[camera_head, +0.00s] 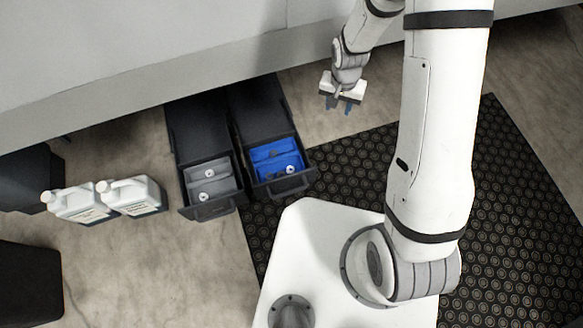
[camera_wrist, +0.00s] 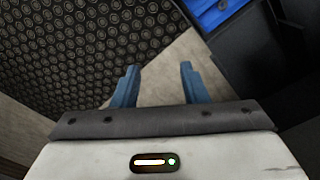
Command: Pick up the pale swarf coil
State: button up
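I cannot make out a thing that is clearly the pale swarf coil in either view. Small pale ring-like shapes show in the grey insert (camera_head: 222,186) and the blue insert (camera_head: 276,149) of two pulled-out drawers; they are too small to identify. My gripper (camera_head: 338,107) is at the top centre of the head view, to the right of the drawers, pointing down over the floor. In the wrist view its blue fingers (camera_wrist: 160,85) are apart with nothing between them. A corner of the blue insert (camera_wrist: 212,12) shows there at the top.
The black left drawer (camera_head: 181,157) and right drawer (camera_head: 304,146) stand side by side. Two white jugs (camera_head: 75,204) (camera_head: 132,195) stand left of them. A black studded mat (camera_head: 520,190) covers the floor at right. A grey wall or panel (camera_head: 110,65) runs along the back.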

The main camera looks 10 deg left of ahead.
jog(key=s+a+f+b, duration=0.1)
jog(key=a+f+b, duration=0.2)
jog(key=f, duration=0.8)
jog(key=a+f+b, duration=0.3)
jog(key=a+f, duration=0.1)
jog(key=f, duration=0.7)
jog(key=m+b, duration=0.1)
jog(key=b, duration=0.3)
send_over(291, 168)
notch_tip(291, 168, down, 16)
jog(key=shift+s+f, duration=0.15)
jog(key=shift+f, duration=0.05)
jog(key=shift+f+b, duration=1.75)
jog(key=shift+f, duration=1)
jog(key=shift+c, duration=0.3)
jog(key=c, duration=0.7)
jog(key=shift+o, duration=0.2)
jog(key=shift+r, duration=0.1)
